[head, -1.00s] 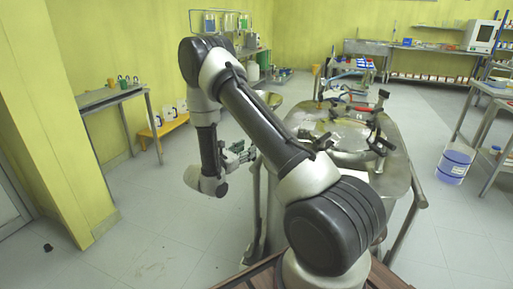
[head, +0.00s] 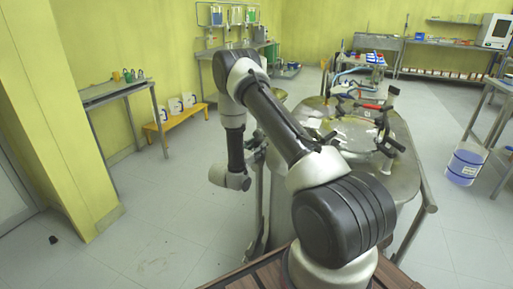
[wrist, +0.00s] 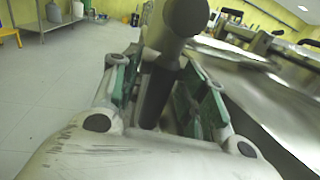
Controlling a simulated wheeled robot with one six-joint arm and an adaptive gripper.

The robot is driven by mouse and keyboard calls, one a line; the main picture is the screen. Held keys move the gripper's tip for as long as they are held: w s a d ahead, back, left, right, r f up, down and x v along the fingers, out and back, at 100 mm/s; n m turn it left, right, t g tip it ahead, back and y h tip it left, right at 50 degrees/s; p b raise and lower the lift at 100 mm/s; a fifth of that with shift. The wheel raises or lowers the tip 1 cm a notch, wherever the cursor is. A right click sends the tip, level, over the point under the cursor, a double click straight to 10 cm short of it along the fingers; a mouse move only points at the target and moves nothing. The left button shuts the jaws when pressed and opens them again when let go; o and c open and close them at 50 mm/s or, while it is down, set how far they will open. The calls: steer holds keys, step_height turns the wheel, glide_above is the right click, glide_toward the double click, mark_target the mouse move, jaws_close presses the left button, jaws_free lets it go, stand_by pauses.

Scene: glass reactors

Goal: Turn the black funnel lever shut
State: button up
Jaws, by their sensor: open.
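A black lever (wrist: 156,92) with a rounded dark end shows in the wrist view, standing between the fingers of my gripper (wrist: 163,78). The jaws are open, with one green-padded finger on each side of it. I cannot tell whether either pad touches it. In the head view my forearm and wrist hang at the left side of the metal reactor table, and my upper arm hides most of the gripper and the lever. The funnel itself cannot be made out clearly.
The reactor table (head: 405,185) with its metal lid and black clamp handles (head: 394,143) lies right of my arm. A red-handled part (head: 371,106) is on top. A blue-and-white bucket (head: 465,165) stands at right.

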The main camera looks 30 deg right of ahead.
jaws_close()
steer(key=m, duration=0.1)
steer(key=w+a+m, duration=0.1)
steer(key=m, duration=0.1)
steer(key=shift+w+r, duration=0.1)
steer(key=shift+w, duration=0.05)
jaws_free()
steer(key=shift+a, duration=0.1)
steer(key=v, duration=1.1)
steer(key=shift+s+a+r, duration=0.25)
steer(key=shift+a+r, duration=0.05)
